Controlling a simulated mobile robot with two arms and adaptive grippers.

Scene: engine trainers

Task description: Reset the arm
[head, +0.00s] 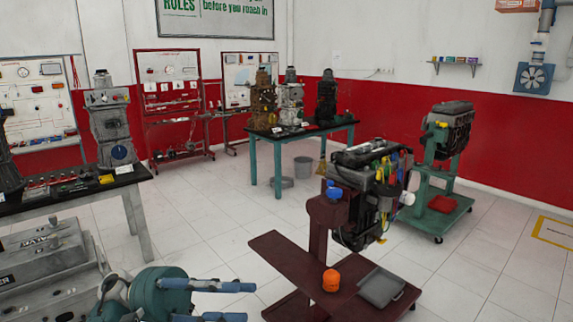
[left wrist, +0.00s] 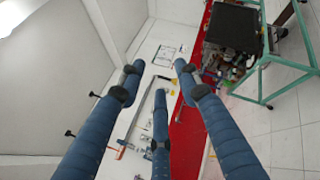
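My left gripper (head: 250,302) comes in at the bottom left of the head view, with a teal body and blue fingers stretched out to the right. Its fingers are apart and nothing is between them. In the left wrist view the same gripper (left wrist: 160,78) shows three blue fingers spread apart and empty, with floor and wall far beyond. It touches nothing that I can see. My right gripper is in neither view.
A dark red engine cart (head: 283,249) carries an engine, an orange item (head: 331,280) and a grey tray (head: 381,287), right of my left gripper. A grey machine (head: 45,262) stands at left. A workbench (head: 75,203) lies behind it. Open tiled floor (head: 200,232) lies between.

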